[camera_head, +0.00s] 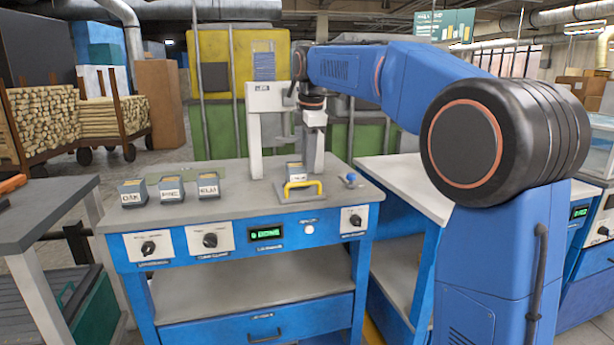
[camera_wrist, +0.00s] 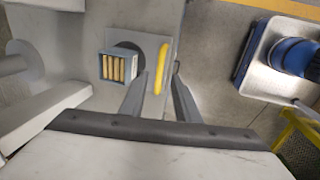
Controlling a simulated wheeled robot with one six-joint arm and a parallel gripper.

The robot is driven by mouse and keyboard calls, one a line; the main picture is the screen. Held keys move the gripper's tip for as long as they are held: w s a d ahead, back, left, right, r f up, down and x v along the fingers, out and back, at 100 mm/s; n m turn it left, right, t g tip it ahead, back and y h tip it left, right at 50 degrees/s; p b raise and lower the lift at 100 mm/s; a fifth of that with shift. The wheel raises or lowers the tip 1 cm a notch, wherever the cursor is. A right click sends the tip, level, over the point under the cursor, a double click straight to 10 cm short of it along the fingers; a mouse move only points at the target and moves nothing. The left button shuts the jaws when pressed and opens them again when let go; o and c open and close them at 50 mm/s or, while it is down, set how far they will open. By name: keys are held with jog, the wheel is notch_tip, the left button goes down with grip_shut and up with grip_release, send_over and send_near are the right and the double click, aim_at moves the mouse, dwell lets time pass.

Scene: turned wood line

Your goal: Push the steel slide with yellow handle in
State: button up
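The steel slide (camera_head: 284,197) lies on the bench top at the foot of a pale upright frame (camera_head: 254,135), its yellow handle (camera_head: 303,187) toward the front. In the wrist view the slide's plate (camera_wrist: 148,47) shows with the yellow handle (camera_wrist: 162,68) along its right side. A small box of dowels (camera_wrist: 117,68) sits on the slide, left of the handle; it also shows in the head view (camera_head: 296,173). My gripper (camera_wrist: 160,72) is open, its fingers on either side of the handle in the picture. I cannot tell their height or any contact.
Three small labelled boxes, one marked OAK (camera_head: 132,194), stand on the left of the bench top (camera_head: 235,215). A small blue knob (camera_head: 350,178) is at its right. Knobs and a green display (camera_head: 267,233) are on the bench front. Another bench (camera_head: 400,185) stands at the right.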

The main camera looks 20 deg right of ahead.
aim_at(307, 184)
jog(key=shift+w+f, duration=0.2)
jog(key=shift+f, duration=0.75)
jog(key=shift+w+f, duration=0.15)
jog(key=shift+f, duration=0.8)
jog(key=shift+w+f, duration=0.2)
jog(key=shift+f, duration=0.75)
grip_shut()
